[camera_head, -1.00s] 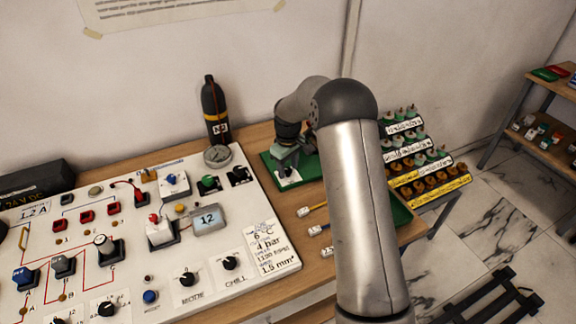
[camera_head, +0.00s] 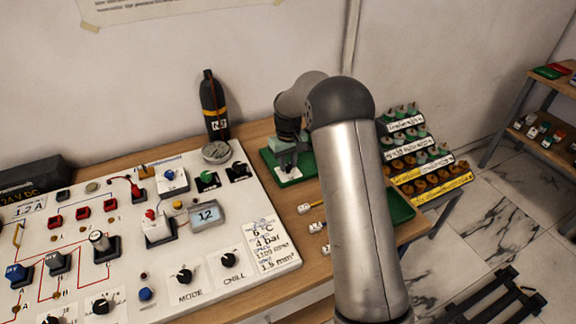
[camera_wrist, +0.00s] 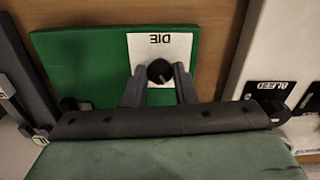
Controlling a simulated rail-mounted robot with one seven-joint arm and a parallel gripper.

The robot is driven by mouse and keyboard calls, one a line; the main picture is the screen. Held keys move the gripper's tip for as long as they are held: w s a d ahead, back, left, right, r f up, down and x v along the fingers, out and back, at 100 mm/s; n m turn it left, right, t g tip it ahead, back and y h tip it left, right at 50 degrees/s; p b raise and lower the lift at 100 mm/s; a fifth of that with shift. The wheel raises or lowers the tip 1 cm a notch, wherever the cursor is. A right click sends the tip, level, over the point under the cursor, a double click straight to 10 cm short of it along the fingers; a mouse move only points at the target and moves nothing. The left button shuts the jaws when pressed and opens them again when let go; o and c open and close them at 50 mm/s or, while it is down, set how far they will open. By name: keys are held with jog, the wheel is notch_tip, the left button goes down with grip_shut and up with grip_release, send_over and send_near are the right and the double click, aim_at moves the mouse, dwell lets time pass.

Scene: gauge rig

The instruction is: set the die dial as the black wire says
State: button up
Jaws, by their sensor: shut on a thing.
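The die dial is a small black round knob (camera_wrist: 159,71) on a white plate marked DIE (camera_wrist: 176,46), which reads upside down in the wrist view. The plate is on a green board (camera_wrist: 80,62), which also lies on the bench in the head view (camera_head: 272,160). My gripper (camera_wrist: 160,80) is shut on the knob, with one grey finger on each side. In the head view my gripper (camera_head: 288,160) is over the plate. The dial's setting marks cannot be made out. White-tagged wires (camera_head: 316,227) lie beside my arm; I cannot tell which is black.
The white control panel (camera_head: 262,200) with knobs and a display (camera_head: 208,215) is left of the board. A black bottle (camera_head: 214,105) stands behind it. A green tray (camera_head: 400,208) and a stepped rack (camera_head: 420,160) are right of my arm.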

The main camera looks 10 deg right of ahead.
aim_at(288, 166)
jog(key=m+b, duration=0.2)
jog(key=m, duration=0.2)
jog(key=shift+m, duration=0.4)
jog(key=m, duration=0.3)
jog(key=shift+m+b, duration=0.3)
jog(key=shift+b, duration=0.1)
jog(key=m, duration=0.4)
jog(key=shift+r, duration=0.1)
jog(key=shift+m, duration=2)
jog(key=o, duration=1)
notch_tip(288, 166, up, 17)
jog(key=b, duration=0.1)
jog(key=shift+r, duration=0.2)
